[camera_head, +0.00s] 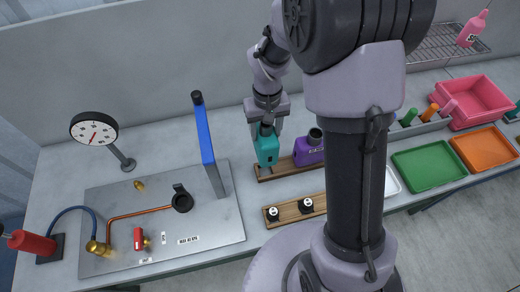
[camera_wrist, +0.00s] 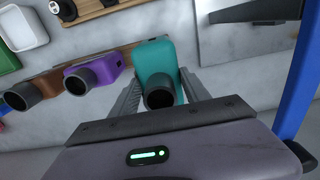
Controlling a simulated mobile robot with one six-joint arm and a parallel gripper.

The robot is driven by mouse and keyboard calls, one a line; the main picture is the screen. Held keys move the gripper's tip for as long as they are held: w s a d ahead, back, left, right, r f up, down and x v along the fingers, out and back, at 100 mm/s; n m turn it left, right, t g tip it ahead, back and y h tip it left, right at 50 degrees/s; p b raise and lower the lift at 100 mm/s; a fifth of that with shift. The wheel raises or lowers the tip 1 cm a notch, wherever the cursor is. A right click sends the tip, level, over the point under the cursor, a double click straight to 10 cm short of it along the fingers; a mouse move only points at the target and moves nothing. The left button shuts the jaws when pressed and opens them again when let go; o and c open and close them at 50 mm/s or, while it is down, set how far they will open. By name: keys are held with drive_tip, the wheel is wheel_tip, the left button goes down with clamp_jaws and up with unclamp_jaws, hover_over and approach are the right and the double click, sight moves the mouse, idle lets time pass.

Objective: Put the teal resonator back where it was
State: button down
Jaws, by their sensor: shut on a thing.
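The teal resonator (camera_head: 267,148) is a rounded box with a dark pipe end. My gripper (camera_head: 266,118) is shut on it from above. It stands at the left end of a wooden rack (camera_head: 279,171), beside a purple resonator (camera_head: 309,149). In the wrist view the teal resonator (camera_wrist: 156,65) sits between the two fingers (camera_wrist: 160,95), its dark opening facing the camera. I cannot tell whether its base touches the rack.
A blue upright plate (camera_head: 205,140) rises from a metal test board (camera_head: 110,215) to the left. A second wooden rack (camera_head: 290,210) with black-capped pieces lies in front. Green (camera_head: 428,165) and orange (camera_head: 485,147) trays lie to the right. My arm hides part of the table.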

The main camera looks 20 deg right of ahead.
drive_tip(key=f, duration=0.2)
drive_tip(key=s+f+b, duration=0.1)
drive_tip(key=f, duration=0.5)
drive_tip(key=shift+s+f, duration=0.1)
drive_tip(key=shift+s, duration=0.05)
drive_tip(key=shift+f+b, duration=0.1)
drive_tip(key=shift+b, duration=0.2)
drive_tip(key=shift+f, duration=0.15)
drive_tip(key=c, duration=0.5)
unclamp_jaws()
